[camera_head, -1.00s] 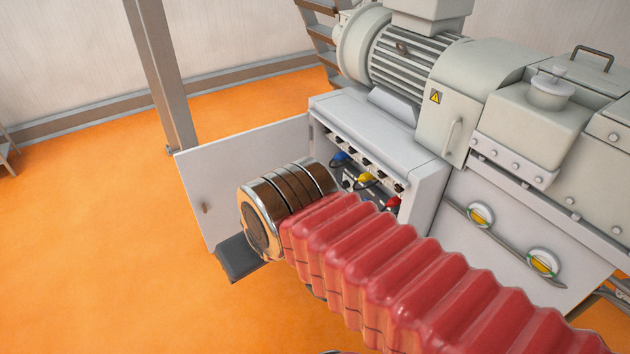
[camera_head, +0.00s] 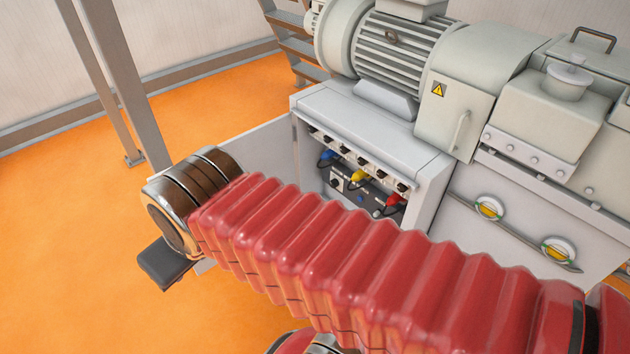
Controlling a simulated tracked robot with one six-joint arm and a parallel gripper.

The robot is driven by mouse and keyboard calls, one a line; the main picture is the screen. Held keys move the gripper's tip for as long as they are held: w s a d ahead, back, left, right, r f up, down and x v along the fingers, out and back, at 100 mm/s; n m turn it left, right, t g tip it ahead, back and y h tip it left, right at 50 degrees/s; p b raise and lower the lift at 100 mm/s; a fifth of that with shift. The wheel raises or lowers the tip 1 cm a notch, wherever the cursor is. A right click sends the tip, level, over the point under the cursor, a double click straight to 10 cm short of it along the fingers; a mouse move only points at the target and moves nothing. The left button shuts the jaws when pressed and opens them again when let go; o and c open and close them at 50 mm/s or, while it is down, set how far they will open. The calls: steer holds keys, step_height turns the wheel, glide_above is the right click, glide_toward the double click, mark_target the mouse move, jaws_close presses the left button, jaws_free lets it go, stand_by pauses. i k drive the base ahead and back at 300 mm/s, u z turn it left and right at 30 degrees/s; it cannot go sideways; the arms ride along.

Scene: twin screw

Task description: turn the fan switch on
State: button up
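The open cabinet (camera_head: 433,203) under the motor holds a dark control panel (camera_head: 349,195). A small black knob on a light plate (camera_head: 337,183) sits at the panel's left. A slanted row of several black knobs or connectors (camera_head: 362,160) runs above. Blue (camera_head: 326,155), yellow (camera_head: 358,176) and red (camera_head: 394,200) plugs hang between the row and the panel. The labels are too small to read, so I cannot tell which part is the fan switch. My red-sleeved arm crosses in front, covering the cabinet's lower part. I cannot make out my gripper's fingers.
The cabinet door (camera_head: 262,150) stands open on the left, partly behind my arm. A grey post (camera_head: 122,90) stands further left. The motor (camera_head: 400,45) and grey machine housing rise above and to the right. The orange floor (camera_head: 60,220) at left is clear.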

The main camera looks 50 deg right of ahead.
mark_target(333, 183)
steer(key=z, duration=0.05)
steer(key=i, duration=1.05)
steer(key=z, duration=0.2)
